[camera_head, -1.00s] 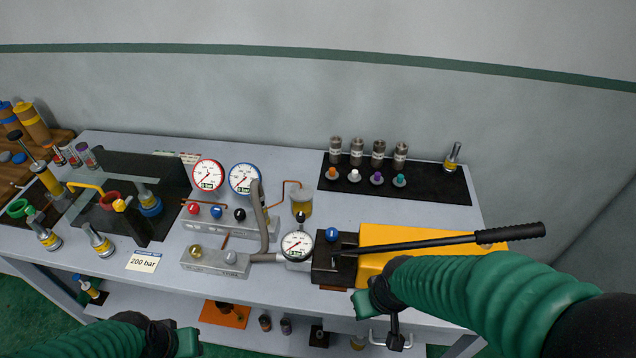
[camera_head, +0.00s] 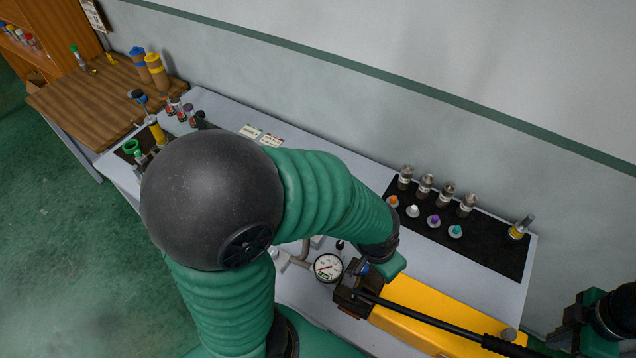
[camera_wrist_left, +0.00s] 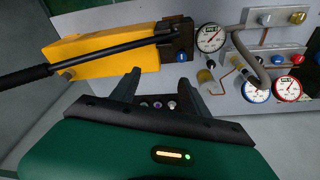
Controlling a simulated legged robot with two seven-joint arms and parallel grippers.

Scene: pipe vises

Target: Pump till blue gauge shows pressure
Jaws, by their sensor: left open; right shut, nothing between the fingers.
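The hand pump has a yellow body (camera_head: 412,303) and a long black lever (camera_head: 440,326); it also shows in the left wrist view (camera_wrist_left: 95,52). A blue knob (camera_wrist_left: 182,57) sits on its black block. The blue-rimmed gauge (camera_wrist_left: 256,90) stands beside a red-rimmed gauge (camera_wrist_left: 287,90); my left arm hides both in the head view. The blue gauge's reading is too small to tell. My left gripper (camera_wrist_left: 158,82) is open and empty, close to the pump's block; in the head view its hand (camera_head: 388,268) is above the block. My right gripper (camera_head: 568,334) is shut and empty, right of the lever's grip.
A dial gauge (camera_head: 328,267) is beside the pump's block. A black mat (camera_head: 495,248) with metal fittings and coloured caps lies behind the pump. My left arm covers much of the table. A wooden bench (camera_head: 95,100) stands at the far left.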

